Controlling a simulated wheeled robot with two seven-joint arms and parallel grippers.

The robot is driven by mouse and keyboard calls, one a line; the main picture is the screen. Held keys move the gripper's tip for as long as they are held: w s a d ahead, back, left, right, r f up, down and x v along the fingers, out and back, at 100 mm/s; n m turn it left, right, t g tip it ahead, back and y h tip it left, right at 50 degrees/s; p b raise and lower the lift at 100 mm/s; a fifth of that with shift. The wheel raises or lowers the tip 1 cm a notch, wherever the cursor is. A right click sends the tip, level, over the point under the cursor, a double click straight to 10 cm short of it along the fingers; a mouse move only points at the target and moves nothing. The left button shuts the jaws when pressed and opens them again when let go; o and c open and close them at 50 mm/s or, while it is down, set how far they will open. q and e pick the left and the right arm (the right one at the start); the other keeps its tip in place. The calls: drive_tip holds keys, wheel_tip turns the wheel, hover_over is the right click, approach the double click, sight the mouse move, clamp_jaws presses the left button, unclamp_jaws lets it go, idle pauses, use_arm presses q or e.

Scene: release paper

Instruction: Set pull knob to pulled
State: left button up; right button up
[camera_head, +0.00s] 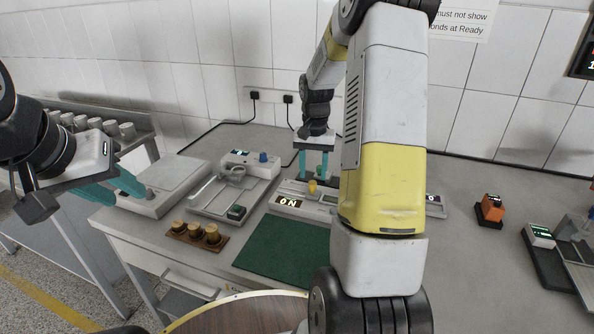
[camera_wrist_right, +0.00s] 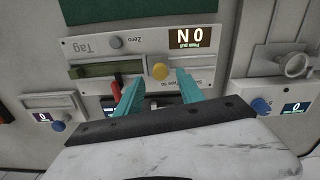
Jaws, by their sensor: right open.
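In the right wrist view the knob (camera_wrist_right: 160,71) lies between the spread fingertips of the right gripper (camera_wrist_right: 160,77), with a gap visible on each side.
A dark green mat (camera_head: 275,250) lies in front of the panel. A wooden block with brass weights (camera_head: 200,233) and a grey device with a blue knob (camera_head: 262,157) are to the left. An orange block (camera_head: 491,208) stands at right. My right arm hides part of the bench.

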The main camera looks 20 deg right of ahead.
sight(312, 182)
drive_tip(key=shift+f, duration=1.95)
clamp_jaws()
